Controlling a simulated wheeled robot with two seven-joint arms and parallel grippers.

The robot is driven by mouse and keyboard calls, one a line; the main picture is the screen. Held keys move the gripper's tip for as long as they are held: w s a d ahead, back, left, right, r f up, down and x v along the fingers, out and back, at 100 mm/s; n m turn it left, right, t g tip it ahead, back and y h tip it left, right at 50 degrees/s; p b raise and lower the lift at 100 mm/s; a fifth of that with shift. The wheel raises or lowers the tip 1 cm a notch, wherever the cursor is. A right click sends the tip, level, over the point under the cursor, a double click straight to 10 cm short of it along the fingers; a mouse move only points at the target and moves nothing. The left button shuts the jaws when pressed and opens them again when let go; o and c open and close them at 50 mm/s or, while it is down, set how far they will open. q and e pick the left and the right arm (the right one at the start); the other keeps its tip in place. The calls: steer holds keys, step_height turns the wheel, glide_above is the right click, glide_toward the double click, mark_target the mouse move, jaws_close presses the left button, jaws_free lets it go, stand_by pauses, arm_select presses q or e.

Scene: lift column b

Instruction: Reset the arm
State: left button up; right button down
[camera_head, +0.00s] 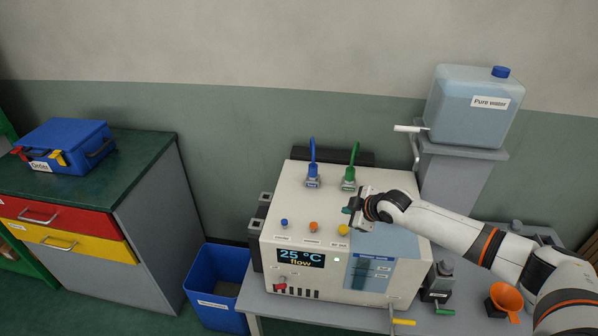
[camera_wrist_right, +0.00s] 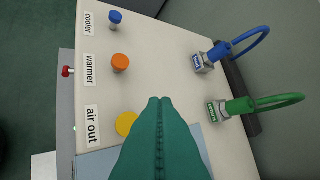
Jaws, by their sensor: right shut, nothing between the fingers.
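My right arm (camera_head: 455,232) reaches in from the right in the head view. Its gripper (camera_head: 347,211) is just above the top of a white machine (camera_head: 270,227), near the yellow knob (camera_head: 343,230). In the right wrist view the green fingers of my right gripper (camera_wrist_right: 160,102) are together with nothing between them. They partly cover the yellow knob (camera_wrist_right: 126,124) labelled "air out". An orange knob (camera_wrist_right: 120,63) labelled "warmer" and a blue knob (camera_wrist_right: 115,17) labelled "cooler" stand beyond it. My left gripper is not in view.
Blue (camera_head: 312,175) and green (camera_head: 349,178) hose connectors rise from the machine's top. A "Pure water" tank (camera_head: 462,105) stands on a grey stand behind right. An orange funnel (camera_head: 506,298) is near my arm. A blue bin (camera_head: 216,285) and a cabinet (camera_head: 155,225) are left.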

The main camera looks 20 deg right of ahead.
steer(key=s+a+f+m+g+y, duration=0.1)
steer(key=s+a+f+g, duration=0.15)
steer(key=s+a, duration=0.65)
steer(key=s+a+f+g+y, duration=0.1)
steer(key=s+a+f, duration=0.4)
steer(key=a, duration=0.6)
steer(key=s+d+r+m+g+h, duration=0.1)
steer(key=s+d+r+m+h, duration=0.2)
steer(key=s, duration=0.7)
steer(key=s+r+m+g, duration=0.1)
steer(key=s+r+m, duration=0.3)
steer(key=s, duration=0.7)
step_height(320, 180, down, 29)
steer(key=g+b, duration=0.1)
steer(key=b, duration=0.1)
steer(key=s+d+f+g+b, duration=0.1)
steer(key=s+d+f, duration=0.1)
steer(key=s+f, duration=1.4)
steer(key=shift+s+d+f+m+h, duration=0.3)
steer(key=shift+d+f, duration=0.05)
steer(key=shift+f, duration=0.5)
